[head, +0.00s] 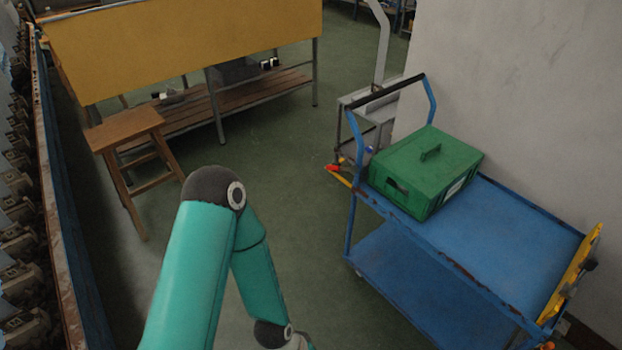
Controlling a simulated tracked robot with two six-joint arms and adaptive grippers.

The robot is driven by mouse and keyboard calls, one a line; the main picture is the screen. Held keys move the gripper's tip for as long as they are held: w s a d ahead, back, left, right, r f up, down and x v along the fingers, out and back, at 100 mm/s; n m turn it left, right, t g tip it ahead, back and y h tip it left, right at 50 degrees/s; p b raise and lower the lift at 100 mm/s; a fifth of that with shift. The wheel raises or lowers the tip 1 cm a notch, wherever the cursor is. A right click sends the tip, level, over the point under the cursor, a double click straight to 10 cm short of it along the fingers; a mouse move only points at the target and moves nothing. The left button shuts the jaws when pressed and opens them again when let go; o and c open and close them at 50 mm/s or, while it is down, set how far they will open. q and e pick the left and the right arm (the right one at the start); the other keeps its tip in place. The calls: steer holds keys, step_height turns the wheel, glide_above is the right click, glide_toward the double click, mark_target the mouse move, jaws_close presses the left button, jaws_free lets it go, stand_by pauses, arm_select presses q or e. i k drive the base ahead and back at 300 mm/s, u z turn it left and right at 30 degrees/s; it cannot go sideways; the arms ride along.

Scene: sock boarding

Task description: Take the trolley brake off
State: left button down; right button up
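The blue two-shelf trolley (520,235) stands at the right with a black-gripped push handle at its far left end. A yellow bar with a red tip (334,168) sticks out at that end, below the handle; I cannot tell for sure whether it is the brake. A yellow part (575,275) is on the trolley's near right end. The trolley's wheels are mostly hidden. My teal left arm reaches into the lower middle, apart from the trolley, with its gripper out of frame below. My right arm and gripper are not in view.
A green lidded box (425,168) sits on the trolley's top shelf. A pale wall (520,90) stands behind the trolley. A wooden stool (128,130) and a yellow-topped table (185,45) stand at the back left. Green floor (290,180) is clear between.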

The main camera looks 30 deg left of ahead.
mark_target(352, 169)
steer(key=z, duration=0.15)
steer(key=i, duration=0.95)
steer(key=u, duration=0.1)
